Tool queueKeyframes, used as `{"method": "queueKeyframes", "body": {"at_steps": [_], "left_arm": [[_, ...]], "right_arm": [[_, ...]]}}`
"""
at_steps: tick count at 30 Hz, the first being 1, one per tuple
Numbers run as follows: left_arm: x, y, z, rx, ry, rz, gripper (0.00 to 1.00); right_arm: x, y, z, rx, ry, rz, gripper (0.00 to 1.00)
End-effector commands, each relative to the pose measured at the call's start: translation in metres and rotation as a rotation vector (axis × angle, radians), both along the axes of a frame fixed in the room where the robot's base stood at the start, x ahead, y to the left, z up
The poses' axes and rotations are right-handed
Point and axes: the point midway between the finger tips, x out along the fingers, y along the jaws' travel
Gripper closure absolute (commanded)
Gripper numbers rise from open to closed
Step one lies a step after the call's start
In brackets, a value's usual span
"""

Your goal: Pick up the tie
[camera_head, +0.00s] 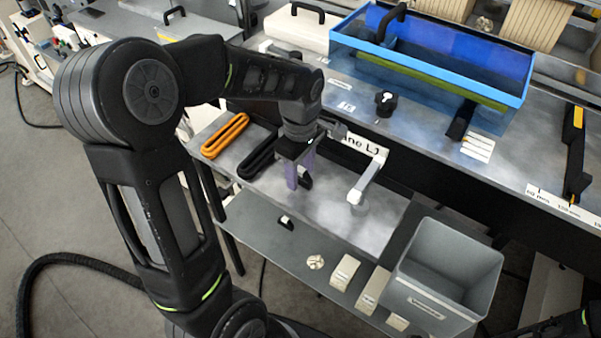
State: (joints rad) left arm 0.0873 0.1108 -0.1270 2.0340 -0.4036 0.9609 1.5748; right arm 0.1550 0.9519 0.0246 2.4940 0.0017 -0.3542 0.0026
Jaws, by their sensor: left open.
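No object is clearly marked as the tie. An orange loop (225,135) and a black loop (257,159) lie side by side on the grey bench shelf (338,222), and either could be it. My left gripper (300,176) points down over the shelf, just right of the black loop, with its pale purple fingers apart. A small dark piece (306,181) shows beside the fingers; I cannot tell whether it touches them. I see nothing held. My right gripper is out of the picture.
A grey bin (447,262) and several pale blocks (344,272) are at front right. A blue-rimmed clear tank (430,70) stands on the upper bench. The shelf between gripper and bin is mostly clear.

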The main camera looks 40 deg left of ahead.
Motion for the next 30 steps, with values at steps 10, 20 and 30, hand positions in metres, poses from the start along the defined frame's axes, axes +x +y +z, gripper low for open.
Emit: {"method": "queueKeyframes", "body": {"at_steps": [10, 20, 30], "left_arm": [[0.0002, 0.0, 0.0004, 0.0, 0.0, 0.0, 0.53], [0.0002, 0.0, 0.0004, 0.0, 0.0, 0.0, 0.77], [0.0001, 0.0, 0.0004, 0.0, 0.0, 0.0, 1.0]], "right_arm": [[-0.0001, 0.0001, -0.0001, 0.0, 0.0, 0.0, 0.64], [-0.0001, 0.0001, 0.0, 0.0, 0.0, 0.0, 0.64], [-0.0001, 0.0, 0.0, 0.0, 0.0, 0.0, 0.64]]}}
